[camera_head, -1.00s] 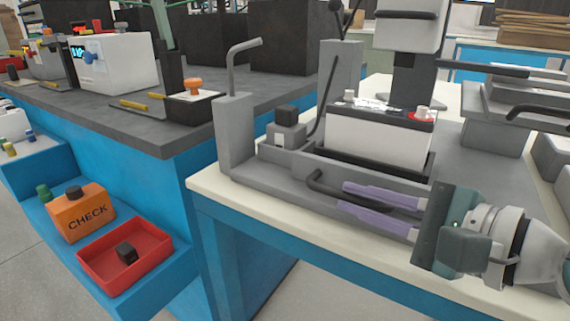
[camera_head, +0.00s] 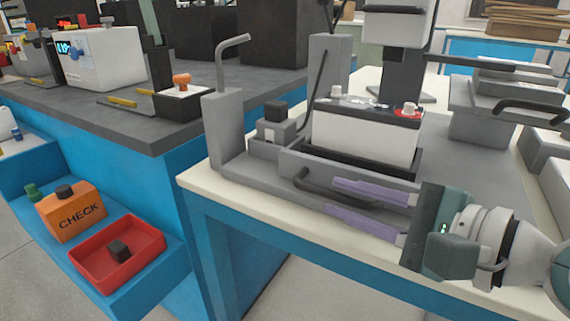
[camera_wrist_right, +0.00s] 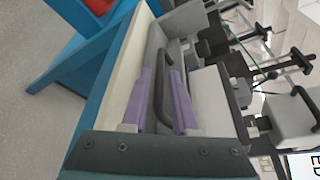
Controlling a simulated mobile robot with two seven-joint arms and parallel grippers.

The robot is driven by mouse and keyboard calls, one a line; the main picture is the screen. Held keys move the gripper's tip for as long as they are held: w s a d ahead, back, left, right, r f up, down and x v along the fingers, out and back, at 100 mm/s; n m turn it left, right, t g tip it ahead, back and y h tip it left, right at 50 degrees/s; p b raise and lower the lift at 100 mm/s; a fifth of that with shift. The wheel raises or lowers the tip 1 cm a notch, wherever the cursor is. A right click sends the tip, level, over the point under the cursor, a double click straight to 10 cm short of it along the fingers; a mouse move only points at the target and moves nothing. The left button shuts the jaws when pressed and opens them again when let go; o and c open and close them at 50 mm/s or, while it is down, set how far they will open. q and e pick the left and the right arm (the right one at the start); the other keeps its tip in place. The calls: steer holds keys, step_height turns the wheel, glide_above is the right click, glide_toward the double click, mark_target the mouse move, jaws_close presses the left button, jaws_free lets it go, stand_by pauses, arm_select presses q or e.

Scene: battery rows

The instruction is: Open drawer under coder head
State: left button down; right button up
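The coder head (camera_head: 398,24) is a pale block on a dark column above the grey machine on the right table. Below it, a white box with a dark top (camera_head: 365,135) sits in the grey drawer (camera_head: 292,163), which has a dark bar handle (camera_head: 308,184) on its front. My right gripper (camera_head: 345,202) is at this handle with its two purple fingers apart. In the right wrist view the handle (camera_wrist_right: 160,75) lies between the fingers (camera_wrist_right: 163,95), nearer the right one, and contact cannot be told. My left gripper is not in view.
A grey post with a bent rod (camera_head: 222,120) stands left of the drawer. Similar machines (camera_head: 490,110) stand to the right. A lower blue shelf holds an orange CHECK box (camera_head: 72,212) and a red tray (camera_head: 150,258). Floor is open in front of the table.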

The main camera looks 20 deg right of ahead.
steer(key=v, duration=0.9)
steer(key=shift+s+b, duration=0.3)
steer(key=shift+b, duration=0.05)
steer(key=shift+r, duration=0.1)
